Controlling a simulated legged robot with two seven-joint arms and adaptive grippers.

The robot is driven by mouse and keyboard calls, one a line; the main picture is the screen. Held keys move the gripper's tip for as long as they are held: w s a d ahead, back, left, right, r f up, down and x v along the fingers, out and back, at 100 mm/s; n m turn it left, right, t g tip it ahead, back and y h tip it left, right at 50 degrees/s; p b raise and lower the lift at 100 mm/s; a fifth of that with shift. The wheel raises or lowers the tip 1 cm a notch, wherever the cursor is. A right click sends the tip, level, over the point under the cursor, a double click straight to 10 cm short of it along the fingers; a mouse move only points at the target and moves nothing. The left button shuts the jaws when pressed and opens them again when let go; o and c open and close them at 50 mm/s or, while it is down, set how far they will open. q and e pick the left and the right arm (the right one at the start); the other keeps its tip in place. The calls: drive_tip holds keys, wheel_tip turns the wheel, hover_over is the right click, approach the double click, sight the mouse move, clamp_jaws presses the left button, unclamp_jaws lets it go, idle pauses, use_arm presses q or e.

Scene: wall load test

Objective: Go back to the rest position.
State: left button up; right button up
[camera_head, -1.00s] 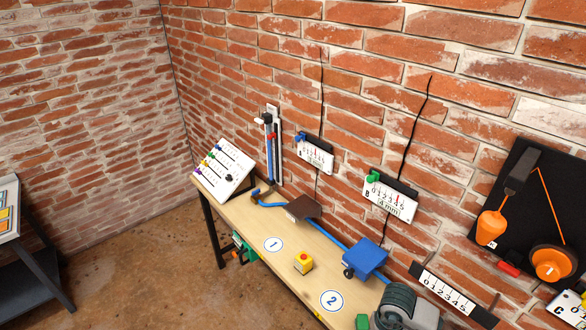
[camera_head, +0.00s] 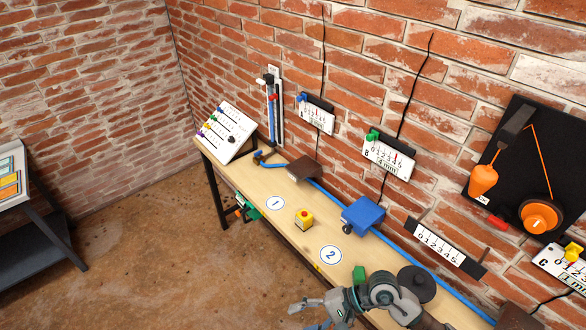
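My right gripper (camera_head: 302,317) is at the bottom edge, its arm coming in from the lower right. Its grey fingers look spread apart, with nothing between them; the lower finger is partly cut off by the picture edge. The gripper is at the table's front side, to the lower left of the round label 2 (camera_head: 330,255). My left gripper is not in view.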

drive_tip(key=a+r+m+t+y, duration=0.2)
drive_tip(key=a+r+m+y, duration=0.2)
drive_tip(key=r+m+y, duration=0.5)
drive_tip(key=w+d+r+m+t+h, duration=0.3)
drive_tip(key=w+d+m+t, duration=0.2)
drive_tip(key=m+t, duration=0.55)
drive_tip(key=w+d+r+m+t+h, duration=0.4)
drive_tip(key=m+t, duration=0.4)
drive_tip(key=m, duration=0.6)
drive_tip(key=w+d+f+m+g+h, duration=0.1)
drive_tip(key=d+f+m+h, duration=0.55)
drive_tip(key=f+m, duration=0.3)
drive_tip(key=w+d+f+m+g+h, duration=0.1)
drive_tip(key=d+f+m+g+h, duration=0.1)
drive_tip(key=d+f+m+h, duration=0.7)
drive_tip(key=s+a+f+m+g+y, duration=0.2)
drive_tip(key=s+f+m+g, duration=1.05)
drive_tip(key=s+f, duration=0.7)
wheel_tip(320, 180, down, 23)
drive_tip(key=s+g, duration=0.1)
drive_tip(key=s, duration=0.1)
drive_tip(key=s+d+f+g, duration=0.1)
drive_tip(key=s+d+f, duration=0.2)
drive_tip(key=s+f, duration=1.5)
drive_tip(key=shift+n+b, duration=0.3)
drive_tip(key=shift+n, duration=0.15)
